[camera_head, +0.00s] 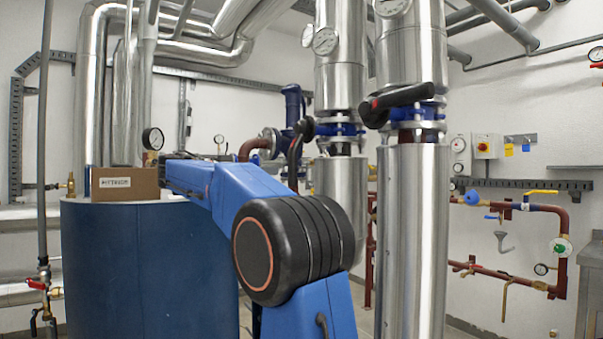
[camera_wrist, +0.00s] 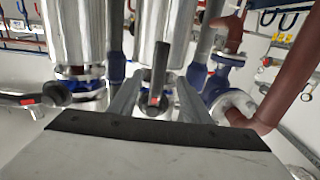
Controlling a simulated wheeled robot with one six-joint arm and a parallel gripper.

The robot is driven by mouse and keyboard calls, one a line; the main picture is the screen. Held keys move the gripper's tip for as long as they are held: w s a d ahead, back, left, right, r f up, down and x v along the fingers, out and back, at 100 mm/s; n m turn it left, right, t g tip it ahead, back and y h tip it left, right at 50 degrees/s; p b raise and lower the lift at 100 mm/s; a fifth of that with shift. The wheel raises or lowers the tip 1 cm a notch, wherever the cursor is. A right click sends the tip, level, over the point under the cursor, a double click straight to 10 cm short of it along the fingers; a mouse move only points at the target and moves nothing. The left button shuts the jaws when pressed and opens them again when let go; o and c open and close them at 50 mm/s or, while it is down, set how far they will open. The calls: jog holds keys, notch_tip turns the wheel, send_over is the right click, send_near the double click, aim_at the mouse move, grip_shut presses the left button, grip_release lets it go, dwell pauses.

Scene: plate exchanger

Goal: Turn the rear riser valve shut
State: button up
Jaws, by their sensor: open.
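The rear riser valve (camera_head: 340,130) is a blue body between flanges on the left-hand metal-clad riser. Its black lever (camera_head: 294,160) hangs downward in the head view. In the wrist view, which looks upside down, the lever (camera_wrist: 161,65) points up from a hub with a red mark. My gripper (camera_wrist: 159,76) is open, with one grey finger on each side of this lever in the picture. Gaps show on both sides. I cannot tell whether the lever is between the fingers or beyond them. In the head view my arm shows, but my gripper cannot be made out.
The front riser valve has a black lever (camera_head: 402,96), also seen at left in the wrist view (camera_wrist: 22,99). A brown pipe (camera_wrist: 285,75) and blue flanged fitting (camera_wrist: 230,62) are close by. A blue tank (camera_head: 130,260) carries a cardboard box (camera_head: 125,184).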

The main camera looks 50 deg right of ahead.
aim_at(297, 153)
jog(key=x, duration=1.4)
jog(key=shift+d, duration=0.1)
grip_shut()
